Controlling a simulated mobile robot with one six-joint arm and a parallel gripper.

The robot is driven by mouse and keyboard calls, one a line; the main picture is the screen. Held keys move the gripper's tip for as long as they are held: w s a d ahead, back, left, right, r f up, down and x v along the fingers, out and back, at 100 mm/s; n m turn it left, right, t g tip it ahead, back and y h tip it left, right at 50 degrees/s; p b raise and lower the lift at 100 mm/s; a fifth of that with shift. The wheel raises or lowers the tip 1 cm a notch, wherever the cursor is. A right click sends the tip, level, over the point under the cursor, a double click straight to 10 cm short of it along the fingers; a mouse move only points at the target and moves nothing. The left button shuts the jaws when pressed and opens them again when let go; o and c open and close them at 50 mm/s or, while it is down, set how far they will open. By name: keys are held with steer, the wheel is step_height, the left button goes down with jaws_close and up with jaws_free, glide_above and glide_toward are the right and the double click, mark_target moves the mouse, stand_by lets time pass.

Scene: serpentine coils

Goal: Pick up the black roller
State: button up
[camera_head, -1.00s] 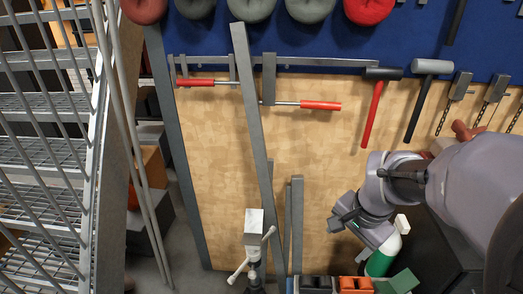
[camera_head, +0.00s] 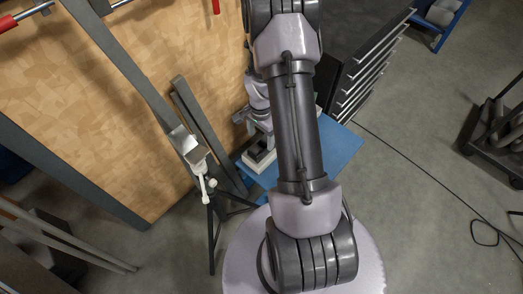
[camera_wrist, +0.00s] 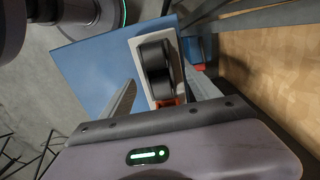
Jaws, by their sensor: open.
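The black roller (camera_wrist: 153,56) shows in the wrist view as a dark, rounded shape in a pale tray (camera_wrist: 137,42) on a blue table top (camera_wrist: 85,60). Red-orange parts (camera_wrist: 167,102) sit at the tray's near end. My gripper (camera_wrist: 160,76) is open, with one finger on each side of the tray's near part; nothing is seen held between the fingers. In the head view my arm reaches down to the blue table (camera_head: 338,148), where a pale block-like object (camera_head: 259,161) lies below the wrist. The roller cannot be made out there.
A wooden panel (camera_head: 150,90) and leaning grey metal bars (camera_head: 190,108) stand left of the table. A stand with a white-handled clamp (camera_head: 202,172) is close by. A dark drawer cabinet (camera_head: 365,60) stands behind on the right. Open floor (camera_head: 420,130) lies to the right, with a cable across it.

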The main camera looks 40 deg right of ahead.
mark_target(262, 145)
steer(key=f, duration=0.1)
steer(key=f+b, duration=0.1)
steer(key=f, duration=0.1)
steer(key=f+b, duration=0.1)
steer(key=f, duration=0.1)
steer(key=shift+s+d+f, duration=0.15)
steer(key=shift+d+f, duration=0.05)
steer(key=shift+d, duration=0.05)
steer(key=shift+r, duration=0.1)
jaws_close()
